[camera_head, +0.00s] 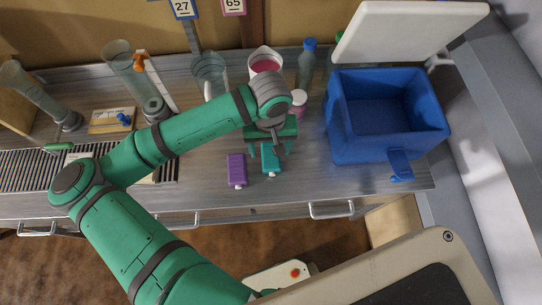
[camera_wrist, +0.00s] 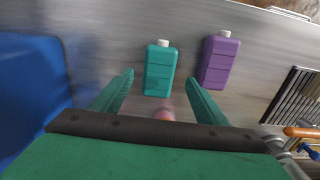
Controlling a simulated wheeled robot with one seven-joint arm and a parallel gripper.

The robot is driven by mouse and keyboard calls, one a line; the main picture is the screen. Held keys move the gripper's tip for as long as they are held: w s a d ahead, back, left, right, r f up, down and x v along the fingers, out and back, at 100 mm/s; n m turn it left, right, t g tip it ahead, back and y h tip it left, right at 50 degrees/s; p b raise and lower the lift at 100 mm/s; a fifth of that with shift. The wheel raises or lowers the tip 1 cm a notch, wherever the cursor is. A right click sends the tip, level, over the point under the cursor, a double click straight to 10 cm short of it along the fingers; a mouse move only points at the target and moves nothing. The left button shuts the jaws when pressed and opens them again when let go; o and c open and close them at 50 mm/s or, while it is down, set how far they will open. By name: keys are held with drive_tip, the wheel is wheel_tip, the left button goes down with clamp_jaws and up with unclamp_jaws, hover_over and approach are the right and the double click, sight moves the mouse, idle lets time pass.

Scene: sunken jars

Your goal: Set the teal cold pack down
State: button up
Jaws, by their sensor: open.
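The teal cold pack (camera_head: 270,158), a flat bottle shape with a white cap, lies on the metal bench top beside a purple pack (camera_head: 236,169). In the wrist view the teal pack (camera_wrist: 160,70) lies just beyond my fingertips, centred between their lines, with the purple pack (camera_wrist: 219,61) to its right. My gripper (camera_head: 271,146) is above the bench at the teal pack's far end. In the wrist view my gripper (camera_wrist: 160,84) has its two green fingers spread wide, with nothing held between them. The teal pack appears to rest on the bench, apart from the purple one.
A blue cooler (camera_head: 388,140) with its white lid (camera_head: 405,32) raised stands open at the right. A pink-filled jug (camera_head: 265,63), a blue-capped bottle (camera_head: 306,66) and glass cylinders (camera_head: 124,62) stand at the back. Bare bench lies in front of the packs.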

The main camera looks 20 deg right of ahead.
sight(271, 155)
wheel_tip(271, 155, down, 5)
drive_tip(key=shift+w+d+r, duration=0.1)
drive_tip(key=shift+w, duration=0.05)
drive_tip(key=shift+c, duration=0.7)
drive_tip(key=c, duration=1.2)
drive_tip(key=shift+r, duration=0.1)
drive_tip(key=shift+c, duration=0.2)
